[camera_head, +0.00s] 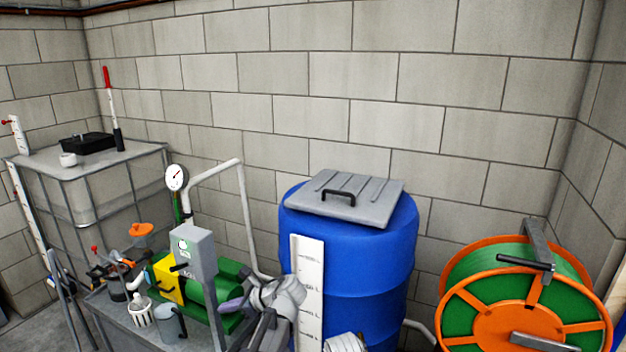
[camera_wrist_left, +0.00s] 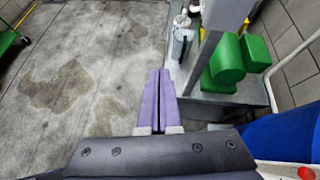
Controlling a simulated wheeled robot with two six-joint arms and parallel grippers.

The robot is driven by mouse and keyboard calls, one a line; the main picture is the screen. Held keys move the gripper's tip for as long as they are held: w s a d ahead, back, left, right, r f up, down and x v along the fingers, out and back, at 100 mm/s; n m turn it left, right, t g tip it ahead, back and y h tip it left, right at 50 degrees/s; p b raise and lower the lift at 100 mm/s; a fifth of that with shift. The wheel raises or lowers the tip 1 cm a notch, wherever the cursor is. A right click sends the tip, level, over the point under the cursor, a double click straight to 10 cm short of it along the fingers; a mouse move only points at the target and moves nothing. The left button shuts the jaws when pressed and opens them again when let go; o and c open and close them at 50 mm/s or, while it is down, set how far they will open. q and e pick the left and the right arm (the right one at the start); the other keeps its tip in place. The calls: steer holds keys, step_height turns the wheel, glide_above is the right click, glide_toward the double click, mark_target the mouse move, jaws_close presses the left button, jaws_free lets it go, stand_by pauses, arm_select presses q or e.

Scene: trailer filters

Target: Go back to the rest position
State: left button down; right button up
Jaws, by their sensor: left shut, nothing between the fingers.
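My left gripper (camera_head: 233,304) shows at the lower middle of the head view, in front of the green pump (camera_head: 205,300) and left of the blue barrel (camera_head: 358,250). Its purple fingers point left. In the left wrist view the two purple fingers of the left gripper (camera_wrist_left: 158,74) are together, with nothing between them. They are over the concrete floor (camera_wrist_left: 80,80), beside the edge of the grey pump bench (camera_wrist_left: 190,82). My right gripper is not in view.
A grey lid (camera_head: 345,197) with a black handle lies on the barrel. An orange and green hose reel (camera_head: 515,290) stands at right. A grey box (camera_head: 194,253) and a pressure gauge (camera_head: 176,177) rise above the pump. A caged tank (camera_head: 95,195) stands at left.

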arm_select(q)
steer(key=s+d+f+n+g+h, duration=0.1)
steer(key=s+d+f+n+h, duration=0.2)
steer(key=s+d+n, duration=0.2)
steer(key=s+d+f+n+g+h, duration=0.1)
steer(key=s+d+f+n+h, duration=0.2)
steer(key=s+d+n, duration=0.3)
steer(key=s+d+f+n+g+h+p, duration=0.1)
steer(key=s+d+f+n+h, duration=0.2)
steer(key=s+d+n, duration=0.2)
steer(key=s+d, duration=0.3)
steer(key=s, duration=0.3)
steer(key=shift+d+g+h, duration=0.25)
steer(key=shift+g+h, duration=0.15)
